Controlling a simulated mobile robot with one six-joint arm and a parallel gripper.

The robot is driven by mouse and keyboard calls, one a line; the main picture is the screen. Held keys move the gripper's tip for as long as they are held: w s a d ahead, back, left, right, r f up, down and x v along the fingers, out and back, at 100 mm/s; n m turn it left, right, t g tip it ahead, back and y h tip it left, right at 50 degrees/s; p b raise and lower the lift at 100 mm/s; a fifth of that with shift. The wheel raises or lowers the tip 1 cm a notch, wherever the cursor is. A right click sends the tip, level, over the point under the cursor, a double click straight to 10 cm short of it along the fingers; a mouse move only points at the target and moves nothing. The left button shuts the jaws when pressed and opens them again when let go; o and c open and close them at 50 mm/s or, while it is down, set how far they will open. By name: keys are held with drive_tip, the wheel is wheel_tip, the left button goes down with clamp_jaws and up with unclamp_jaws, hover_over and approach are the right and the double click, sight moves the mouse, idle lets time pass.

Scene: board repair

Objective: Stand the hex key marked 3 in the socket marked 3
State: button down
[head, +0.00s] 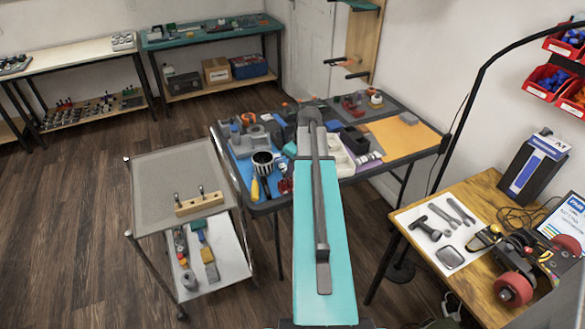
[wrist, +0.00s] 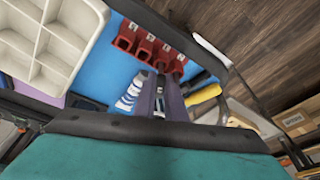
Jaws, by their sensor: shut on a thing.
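My gripper (wrist: 160,92) is in the middle of the wrist view, shut on a thin grey metal piece that looks like a hex key (wrist: 160,72). Little of the piece shows, and no marking on it can be read. A row of red sockets (wrist: 147,48) with small white labels stands just beyond the fingertips, over a blue mat. The numbers are too small to read, so I cannot tell which socket is 3. The piece appears apart from the sockets. In the head view my arm hides the gripper, and the red sockets (head: 285,186) show partly at its left.
A white compartment tray (wrist: 52,45) is at the left of the wrist view. A yellow-handled tool (wrist: 203,94) lies right of the fingers. In the head view, a wooden block (head: 200,204) with upright pieces stands on the grey cart (head: 160,165). The table is crowded.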

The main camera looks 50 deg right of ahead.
drive_tip(key=shift+f, duration=0.35)
idle(0.3)
drive_tip(key=c, duration=1.6)
unclamp_jaws()
drive_tip(key=shift+r, duration=0.1)
drive_tip(key=shift+r+p, duration=1.8)
drive_tip(key=shift+r, duration=1.65)
drive_tip(key=shift+f, duration=0.1)
